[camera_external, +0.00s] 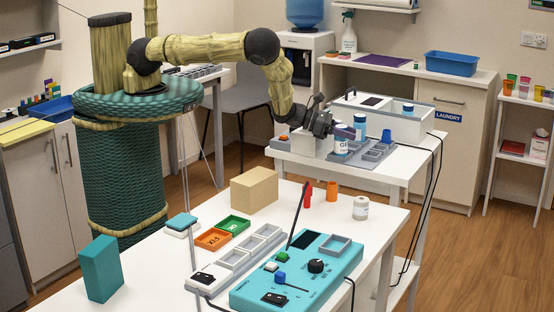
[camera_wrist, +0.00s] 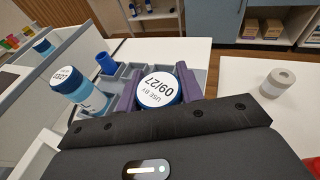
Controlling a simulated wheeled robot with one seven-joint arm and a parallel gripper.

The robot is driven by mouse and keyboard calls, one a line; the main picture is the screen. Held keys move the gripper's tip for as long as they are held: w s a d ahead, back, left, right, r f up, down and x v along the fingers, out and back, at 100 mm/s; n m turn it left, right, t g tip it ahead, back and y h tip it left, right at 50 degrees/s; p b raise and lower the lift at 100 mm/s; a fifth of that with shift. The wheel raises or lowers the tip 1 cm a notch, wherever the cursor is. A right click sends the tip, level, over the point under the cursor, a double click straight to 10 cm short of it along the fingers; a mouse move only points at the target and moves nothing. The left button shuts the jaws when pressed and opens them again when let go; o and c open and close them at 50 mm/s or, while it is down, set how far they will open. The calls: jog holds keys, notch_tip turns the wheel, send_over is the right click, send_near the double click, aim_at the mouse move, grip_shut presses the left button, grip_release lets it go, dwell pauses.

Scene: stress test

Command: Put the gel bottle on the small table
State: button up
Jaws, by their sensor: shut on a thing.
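My gripper (camera_external: 338,131) is shut on a white bottle (camera_external: 341,147) with a blue cap, its label partly readable as starting with "G", likely the gel bottle. In the wrist view its round white lid (camera_wrist: 158,90) reads "USE BY 09/27" and sits between my two purple fingers. The bottle is upright at the grey compartment tray (camera_external: 375,152); I cannot tell whether it is lifted clear. The tray is on a white table (camera_external: 400,164). Which table is the small one is unclear.
A blue cup (camera_external: 386,136) stands in the tray beside the bottles. A white bin box (camera_external: 425,125) is behind. Black cables hang at the far table's right edge.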

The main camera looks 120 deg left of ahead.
aim_at(338, 139)
jog(key=shift+s+d+f+b, duration=0.15)
jog(key=shift+s+f+b, duration=0.05)
jog(key=shift+f, duration=0.3)
jog(key=shift+s+d+f+b, duration=0.1)
jog(key=shift+s+f+b, duration=0.05)
jog(key=shift+f, duration=0.35)
jog(key=shift+s+f, duration=0.1)
jog(key=shift+f, duration=0.05)
jog(key=o, duration=1.2)
jog(key=shift+s+f+b, duration=0.1)
jog(key=shift+b, duration=0.25)
jog(key=shift+s+d+b, duration=0.2)
jog(key=shift+s+b, duration=0.25)
jog(key=shift+s, duration=0.15)
jog(key=r+v, duration=0.1)
jog(key=v, duration=0.4)
jog(key=r+v, duration=0.1)
jog(key=v, duration=0.9)
jog(key=shift+a+r, duration=0.1)
jog(key=shift+r, duration=0.4)
